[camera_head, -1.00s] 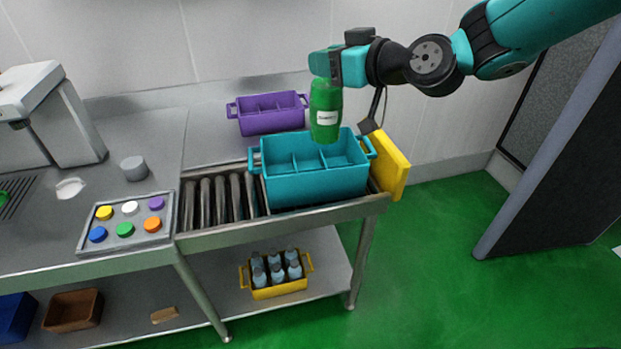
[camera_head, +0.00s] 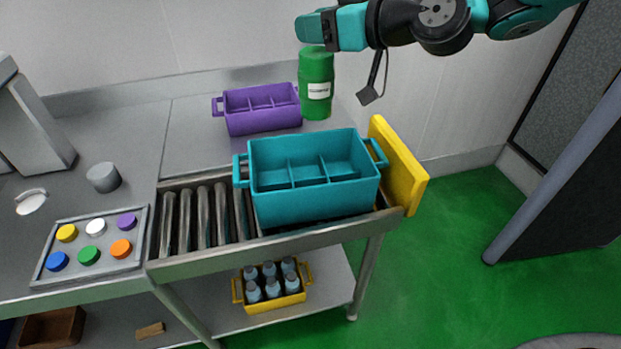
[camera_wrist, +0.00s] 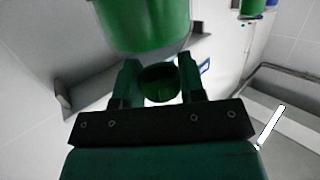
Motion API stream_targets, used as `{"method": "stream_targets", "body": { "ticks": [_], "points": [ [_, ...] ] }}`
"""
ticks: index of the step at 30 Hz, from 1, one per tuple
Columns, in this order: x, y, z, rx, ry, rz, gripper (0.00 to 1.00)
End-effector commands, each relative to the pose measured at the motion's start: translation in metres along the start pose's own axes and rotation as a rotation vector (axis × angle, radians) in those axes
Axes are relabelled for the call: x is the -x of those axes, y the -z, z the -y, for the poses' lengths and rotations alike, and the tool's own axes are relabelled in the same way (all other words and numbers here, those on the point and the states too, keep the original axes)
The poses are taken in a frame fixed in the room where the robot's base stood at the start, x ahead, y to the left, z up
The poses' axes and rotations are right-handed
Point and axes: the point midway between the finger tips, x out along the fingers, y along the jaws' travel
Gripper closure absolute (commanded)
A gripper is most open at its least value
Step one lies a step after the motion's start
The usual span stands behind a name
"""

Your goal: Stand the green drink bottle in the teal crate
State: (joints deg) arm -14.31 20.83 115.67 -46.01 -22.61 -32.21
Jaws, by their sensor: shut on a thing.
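The green drink bottle (camera_head: 316,84) is upright with a white label and hangs in the air. My gripper (camera_head: 317,44) is shut on its top, above and behind the teal crate in the picture. In the wrist view, a round dark green part (camera_wrist: 159,84) sits between the fingers of my gripper (camera_wrist: 160,80). The teal crate (camera_head: 314,204) stands on the conveyor with its compartments facing up. The compartments that show look empty. The bottle is apart from the crate.
A purple crate (camera_head: 262,123) stands behind on the bench. A yellow plate (camera_head: 398,168) rises at the teal crate's right end. Rollers (camera_head: 205,215) lie bare to its left. A tray of coloured caps (camera_head: 93,270) is at left. A yellow crate of bottles (camera_head: 274,303) is below.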

Motion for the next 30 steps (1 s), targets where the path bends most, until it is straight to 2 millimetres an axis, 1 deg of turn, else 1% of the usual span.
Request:
{"method": "stream_targets", "body": {
  "ticks": [1,3,9,11,12,14,17,20,27,30],
  "points": [
    [-0.004,-0.012,0.001,0.001,0.002,-0.002,1.00],
    [-0.006,-0.020,0.002,0.002,0.004,-0.002,1.00],
    [-0.012,-0.043,0.004,0.002,0.007,-0.002,1.00],
    [-0.013,-0.047,0.004,0.002,0.007,-0.002,1.00],
    [-0.014,-0.053,0.004,0.002,0.007,-0.002,1.00],
    [-0.015,-0.056,0.004,0.002,0.006,-0.002,1.00],
    [-0.017,-0.066,0.003,-0.001,0.006,0.001,1.00],
    [-0.020,-0.087,0.002,-0.005,0.004,0.005,1.00],
    [-0.033,-0.154,0.002,-0.008,0.005,0.006,1.00],
    [-0.038,-0.180,0.002,-0.007,0.003,0.005,1.00]
  ]
}}
